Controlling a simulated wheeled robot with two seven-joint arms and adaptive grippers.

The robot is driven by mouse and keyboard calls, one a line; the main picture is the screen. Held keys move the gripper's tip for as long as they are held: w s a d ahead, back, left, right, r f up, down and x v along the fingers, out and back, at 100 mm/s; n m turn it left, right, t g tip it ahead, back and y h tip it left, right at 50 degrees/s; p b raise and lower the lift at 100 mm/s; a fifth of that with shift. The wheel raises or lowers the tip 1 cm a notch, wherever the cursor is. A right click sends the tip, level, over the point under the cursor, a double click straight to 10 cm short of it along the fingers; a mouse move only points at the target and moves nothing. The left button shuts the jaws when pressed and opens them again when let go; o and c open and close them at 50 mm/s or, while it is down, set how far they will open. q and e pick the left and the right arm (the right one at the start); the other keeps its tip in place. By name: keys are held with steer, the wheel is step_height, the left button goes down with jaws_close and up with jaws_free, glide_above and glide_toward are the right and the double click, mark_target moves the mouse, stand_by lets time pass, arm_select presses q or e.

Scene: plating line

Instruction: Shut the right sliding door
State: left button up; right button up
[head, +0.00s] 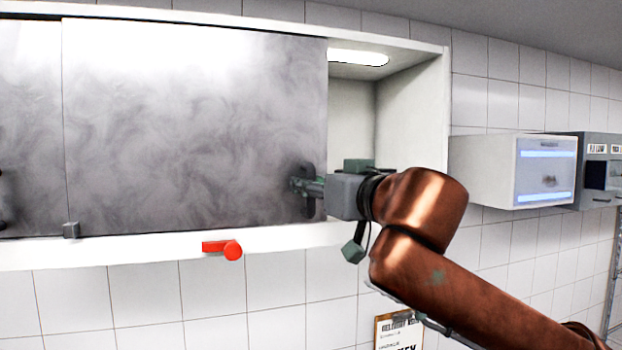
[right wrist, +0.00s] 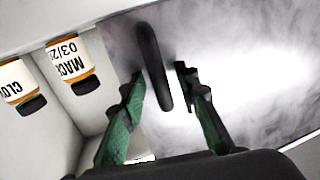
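The right sliding door (head: 190,120) is a smoky grey panel on a white wall cabinet (head: 412,120). It stands partly open, leaving a gap at the cabinet's right end. Its black upright handle (head: 307,207) is near the door's right edge. The handle also shows in the right wrist view (right wrist: 150,60). My right gripper (head: 308,186) is at the handle; in the right wrist view its green fingers (right wrist: 160,80) are apart, one on each side of the handle. Whether either finger touches it is unclear. My left gripper is not in view.
Another grey panel (head: 30,120) fills the cabinet's left. A red knob (head: 233,250) sits on the lower ledge. Two labelled jars, one (right wrist: 70,65) and another (right wrist: 20,85), show inside the cabinet. A white box (head: 515,170) hangs on the tiled wall to the right.

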steer(key=shift+s, duration=0.1)
jaws_close()
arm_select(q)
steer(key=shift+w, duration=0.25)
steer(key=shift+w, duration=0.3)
